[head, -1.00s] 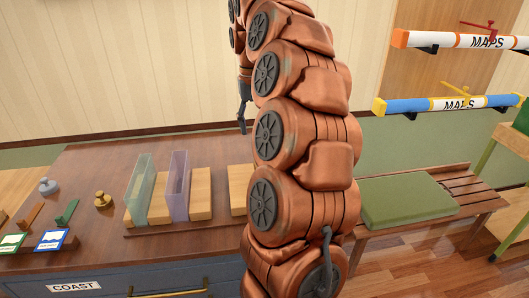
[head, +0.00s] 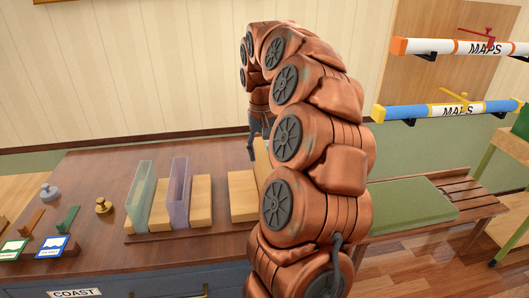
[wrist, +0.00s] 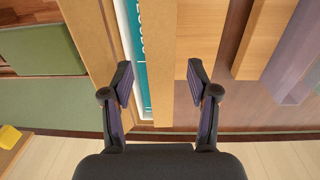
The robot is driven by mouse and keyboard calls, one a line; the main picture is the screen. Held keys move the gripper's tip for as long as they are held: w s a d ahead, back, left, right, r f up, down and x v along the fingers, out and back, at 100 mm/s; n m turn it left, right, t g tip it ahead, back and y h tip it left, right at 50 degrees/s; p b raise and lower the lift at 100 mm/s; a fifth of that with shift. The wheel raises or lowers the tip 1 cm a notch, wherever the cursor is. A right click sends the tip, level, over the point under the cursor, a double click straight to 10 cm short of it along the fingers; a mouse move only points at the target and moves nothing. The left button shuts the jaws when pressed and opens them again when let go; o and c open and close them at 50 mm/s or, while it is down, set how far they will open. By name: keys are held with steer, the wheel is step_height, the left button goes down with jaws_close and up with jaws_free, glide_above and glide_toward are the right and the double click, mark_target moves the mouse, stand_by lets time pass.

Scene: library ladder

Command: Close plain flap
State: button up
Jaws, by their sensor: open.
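In the wrist view a plain tan wooden panel (wrist: 90,45) lies left of the fingers, and another tan wooden piece (wrist: 204,45) lies ahead to the right. A white and teal strip with lettering (wrist: 138,50) shows between them. I cannot tell which piece is the plain flap. In the head view my gripper (head: 254,138) hangs over the dark wood desk (head: 100,180), close to a tan upright piece (head: 262,160). My arm hides much of that area.
A green translucent panel (head: 140,195) and a purple one (head: 179,192) stand with wooden blocks (head: 243,195) on the desk. A brass weight (head: 103,206) stands left of them. A bench with a green cushion (head: 410,205) is at right, below map tubes (head: 450,108).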

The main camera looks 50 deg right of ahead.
steer(key=shift+f, duration=0.55)
jaws_close()
steer(key=shift+f, duration=0.1)
